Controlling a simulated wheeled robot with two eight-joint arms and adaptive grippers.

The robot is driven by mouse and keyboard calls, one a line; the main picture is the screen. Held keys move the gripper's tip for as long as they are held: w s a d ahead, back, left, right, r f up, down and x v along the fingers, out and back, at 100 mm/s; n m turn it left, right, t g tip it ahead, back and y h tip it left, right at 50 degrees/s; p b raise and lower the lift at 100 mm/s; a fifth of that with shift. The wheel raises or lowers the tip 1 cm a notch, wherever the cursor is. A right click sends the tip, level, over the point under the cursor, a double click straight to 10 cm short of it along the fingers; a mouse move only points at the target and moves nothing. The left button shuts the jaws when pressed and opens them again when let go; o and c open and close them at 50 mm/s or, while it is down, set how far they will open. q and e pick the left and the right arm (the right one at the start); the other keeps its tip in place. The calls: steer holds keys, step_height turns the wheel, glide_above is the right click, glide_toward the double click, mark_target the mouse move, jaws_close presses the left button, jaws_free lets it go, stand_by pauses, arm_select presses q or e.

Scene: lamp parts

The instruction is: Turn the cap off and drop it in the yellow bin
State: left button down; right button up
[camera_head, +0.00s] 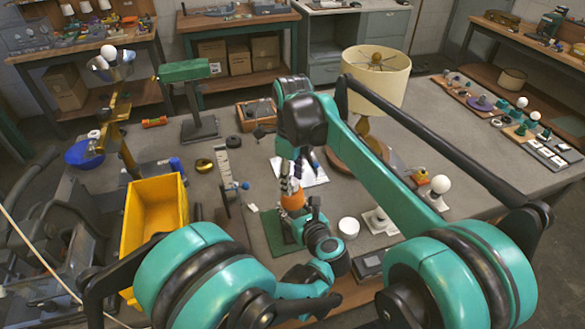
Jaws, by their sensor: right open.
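The yellow bin (133,226) stands at the left, beside the table's left edge, with its open top facing up. An orange part (293,201), which may be the cap, shows near the table's middle above a green mat (272,232). What it sits on is hidden. My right gripper (290,184) reaches down from above, open, with its fingertips at the top of the orange part; contact is unclear. My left gripper (313,208) is low beside the orange part, on its right. Its fingers are small and partly hidden, so its jaws cannot be read.
A lamp with a cream shade (376,80) stands behind my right arm. A white cylinder (348,227) and a bulb on a stand (440,184) lie to the right. A green-topped stand (185,71), a black-and-gold ring (204,165) and a blue bowl (84,154) are left.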

steer(key=shift+f, duration=0.25)
jaws_close()
